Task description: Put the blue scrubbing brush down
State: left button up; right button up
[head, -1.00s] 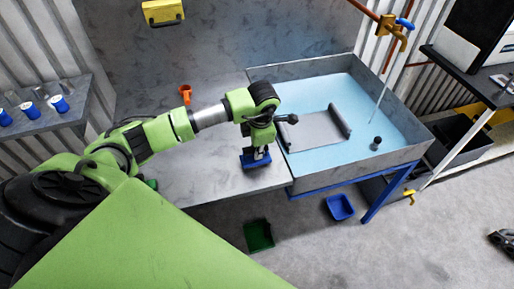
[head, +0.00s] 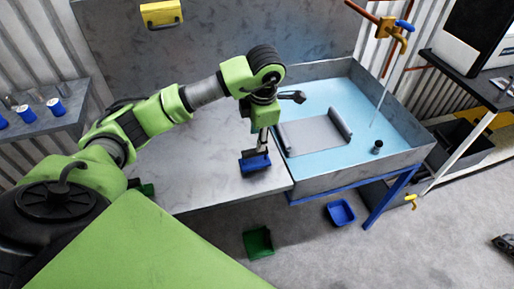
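The blue scrubbing brush (head: 255,162) stands upright on the grey worktop, near its right front part, with its blue head down and its pale handle (head: 262,140) pointing up. My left gripper (head: 264,124) is right above the brush, at the top of the handle. More of the handle shows below it than before, and the brush has stayed down, so the gripper looks released. The fingers are small and partly hidden. My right gripper is not in view.
A blue-floored basin (head: 345,185) adjoins the worktop (head: 205,190) on the right, with a grey tray (head: 308,134) and a small dark cup (head: 377,147) inside. Blue (head: 340,213) and green (head: 258,243) bins are on the floor. Blue cups (head: 57,107) stand on the left shelf.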

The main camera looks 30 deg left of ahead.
pick_arm(q)
jog(key=shift+s+d+r, duration=0.1)
jog(key=shift+r, duration=0.6)
jog(key=shift+s+d+r, duration=0.1)
jog(key=shift+r, duration=0.55)
